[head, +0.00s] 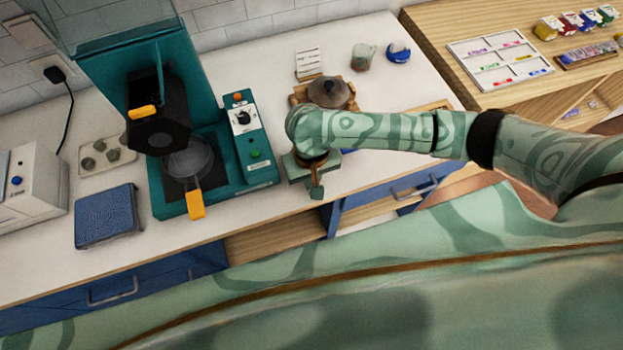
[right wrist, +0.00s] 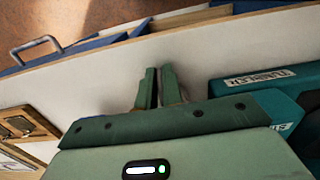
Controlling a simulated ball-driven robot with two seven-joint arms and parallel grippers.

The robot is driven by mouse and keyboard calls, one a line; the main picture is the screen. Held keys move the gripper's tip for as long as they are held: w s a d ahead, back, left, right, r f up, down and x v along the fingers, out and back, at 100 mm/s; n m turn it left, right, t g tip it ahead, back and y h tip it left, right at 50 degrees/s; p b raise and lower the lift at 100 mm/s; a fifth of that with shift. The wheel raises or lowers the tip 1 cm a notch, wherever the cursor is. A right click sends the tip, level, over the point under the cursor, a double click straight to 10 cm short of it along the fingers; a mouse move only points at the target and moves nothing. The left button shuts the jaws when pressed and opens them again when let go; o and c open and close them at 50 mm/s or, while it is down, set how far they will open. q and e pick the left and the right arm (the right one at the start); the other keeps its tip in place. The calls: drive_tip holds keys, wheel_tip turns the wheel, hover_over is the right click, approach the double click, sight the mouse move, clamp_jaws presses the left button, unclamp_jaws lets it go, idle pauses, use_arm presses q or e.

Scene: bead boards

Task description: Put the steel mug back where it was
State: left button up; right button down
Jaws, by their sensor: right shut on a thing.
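A small grey-green cup with a handle (head: 362,57) stands at the back of the white counter; I cannot tell whether it is the steel mug. A grey domed piece with a knob (head: 328,92) stands behind my right forearm, its lower part hidden. My right gripper (head: 316,190) points down near the counter's front edge, right of the teal machine (head: 247,150). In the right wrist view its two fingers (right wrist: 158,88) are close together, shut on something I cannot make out. My left gripper is not in view.
A sieve with a yellow handle (head: 196,205) sits in the machine, which is labelled TUMBLER in the right wrist view (right wrist: 262,76). A blue and white cup (head: 398,52) stands at the back.

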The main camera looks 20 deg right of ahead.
drive_tip(key=c, duration=1.5)
unclamp_jaws()
drive_tip(key=shift+c, duration=0.2)
wheel_tip(320, 180, up, 12)
drive_tip(key=p, duration=0.5)
drive_tip(key=shift+w+r, duration=0.15)
